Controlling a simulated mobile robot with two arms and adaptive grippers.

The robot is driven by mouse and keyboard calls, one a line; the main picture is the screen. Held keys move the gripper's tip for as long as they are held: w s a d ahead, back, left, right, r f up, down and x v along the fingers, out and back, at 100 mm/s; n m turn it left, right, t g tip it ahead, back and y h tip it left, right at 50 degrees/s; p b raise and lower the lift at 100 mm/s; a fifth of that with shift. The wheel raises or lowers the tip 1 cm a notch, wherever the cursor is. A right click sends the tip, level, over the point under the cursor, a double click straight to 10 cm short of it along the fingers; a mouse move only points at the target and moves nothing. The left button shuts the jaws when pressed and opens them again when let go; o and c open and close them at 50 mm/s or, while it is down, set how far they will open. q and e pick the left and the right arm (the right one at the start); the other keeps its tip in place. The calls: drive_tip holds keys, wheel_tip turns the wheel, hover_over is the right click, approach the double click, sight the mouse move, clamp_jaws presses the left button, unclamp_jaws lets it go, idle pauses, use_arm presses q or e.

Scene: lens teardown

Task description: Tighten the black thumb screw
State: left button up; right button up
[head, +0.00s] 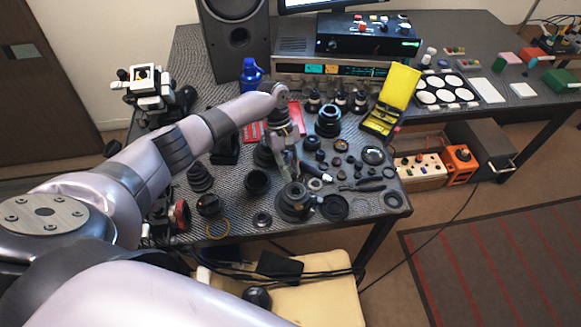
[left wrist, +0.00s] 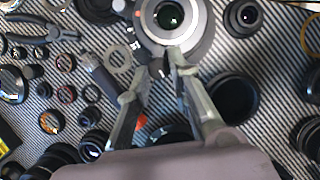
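A lens assembly with a silver ring (left wrist: 172,20) and a dark base lies on the patterned worktop; it also shows near the front of the table in the head view (head: 294,203). A small black piece, which looks like the black thumb screw (left wrist: 159,68), sits at the lens's near edge in the left wrist view. My left gripper (left wrist: 155,78) is open over the table, its two fingers apart on either side of that piece; I cannot tell whether they touch it. In the head view my left gripper (head: 290,165) points down just behind the lens. My right gripper is not in view.
Pliers (left wrist: 40,32), a grey-handled tool (left wrist: 100,75) and several small rings and lens parts lie close around. A dark barrel (left wrist: 235,98) stands right of the fingers. A yellow case (head: 390,105) stands open at the back right. The worktop is crowded.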

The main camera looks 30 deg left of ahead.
use_arm(q)
clamp_jaws()
drive_tip(key=m, duration=0.2)
drive_tip(key=m+g+y+b, duration=0.1)
drive_tip(key=m, duration=0.1)
drive_tip(key=shift+w+d+m, duration=0.2)
drive_tip(key=shift+m, duration=0.1)
drive_tip(key=m, duration=0.2)
drive_tip(key=m+g+y, duration=0.1)
drive_tip(key=shift+w+d+m+y+b, duration=0.1)
drive_tip(key=shift+d+m+y+b, duration=0.1)
drive_tip(key=shift+m+y+b, duration=0.15)
drive_tip(key=m+y, duration=0.1)
drive_tip(key=m, duration=0.3)
drive_tip(key=shift+d+r+m+y+p, duration=0.1)
drive_tip(key=shift+d+m+y+p, duration=0.15)
drive_tip(key=shift+y+p, duration=0.15)
drive_tip(key=shift+d+m+y+p, duration=0.1)
drive_tip(key=shift+m+y+p, duration=0.6)
drive_tip(key=shift+m, duration=1.3)
drive_tip(key=o, duration=0.6)
unclamp_jaws()
